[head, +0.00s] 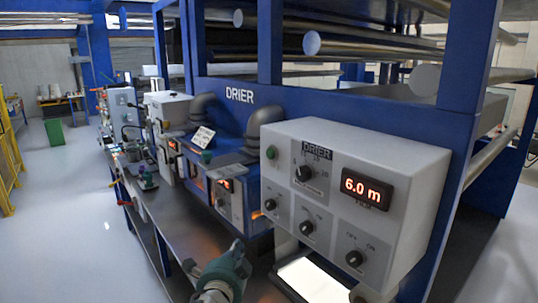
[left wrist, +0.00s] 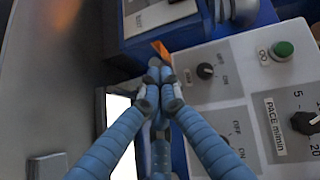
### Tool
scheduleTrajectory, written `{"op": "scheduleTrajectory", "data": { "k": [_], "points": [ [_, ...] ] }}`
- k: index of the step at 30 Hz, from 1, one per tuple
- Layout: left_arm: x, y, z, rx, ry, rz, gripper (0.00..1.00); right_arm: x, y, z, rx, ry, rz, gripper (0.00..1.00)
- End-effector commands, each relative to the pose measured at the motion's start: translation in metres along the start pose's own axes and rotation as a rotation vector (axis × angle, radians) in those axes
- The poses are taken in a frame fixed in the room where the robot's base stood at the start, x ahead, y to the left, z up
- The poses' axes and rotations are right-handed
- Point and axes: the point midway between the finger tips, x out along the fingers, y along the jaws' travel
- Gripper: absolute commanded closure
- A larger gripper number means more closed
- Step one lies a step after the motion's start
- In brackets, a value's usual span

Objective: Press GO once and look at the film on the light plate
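The grey DRIER control box (head: 330,190) carries a green button (head: 271,152), dials and a red display reading 6.0 m. In the left wrist view the green button (left wrist: 284,48) has the label GO beside it. The light plate (head: 318,281) glows white below the box; part of it also shows in the left wrist view (left wrist: 117,108). I cannot make out film on its visible part. My left gripper (head: 238,250) is below and left of the box, apart from GO. In the left wrist view its blue fingers (left wrist: 159,73) meet at the tips, with nothing visible between them.
A smaller control box (head: 228,190) with a red display stands farther along the bench (head: 185,235). Blue frame posts and metal rollers (head: 312,43) are above. Grey floor (head: 65,215) is open at left, with a yellow rail (head: 10,165) beyond.

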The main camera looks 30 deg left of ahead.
Motion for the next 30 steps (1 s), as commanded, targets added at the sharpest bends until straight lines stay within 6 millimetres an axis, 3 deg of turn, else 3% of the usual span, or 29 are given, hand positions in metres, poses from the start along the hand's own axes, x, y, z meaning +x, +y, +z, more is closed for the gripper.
{"op": "scheduleTrajectory", "data": {
  "k": [1, 6, 9, 13, 18, 30],
  "points": [
    [0.007, -0.027, -0.002, 0.05, 0.012, -0.061, 1.0, 0.0, 0.001, 0.0, 0.0, 0.0, 0.001, 0.51],
    [0.021, -0.108, -0.011, 0.229, 0.037, -0.253, 1.0, -0.001, 0.001, -0.001, 0.001, 0.001, 0.001, 0.51],
    [0.025, -0.15, -0.016, 0.328, 0.041, -0.353, 1.0, -0.001, 0.001, -0.001, 0.001, 0.001, 0.001, 0.51],
    [0.025, -0.191, -0.021, 0.43, 0.038, -0.45, 1.0, -0.001, 0.001, -0.001, 0.001, 0.001, 0.001, 0.51],
    [0.024, -0.217, -0.025, 0.502, 0.032, -0.515, 1.0, -0.001, 0.0, -0.001, 0.001, 0.001, 0.0, 0.51],
    [0.024, -0.221, -0.025, 0.514, 0.031, -0.525, 1.0, -0.001, -0.001, -0.001, 0.0, 0.001, -0.001, 0.51]
  ]
}}
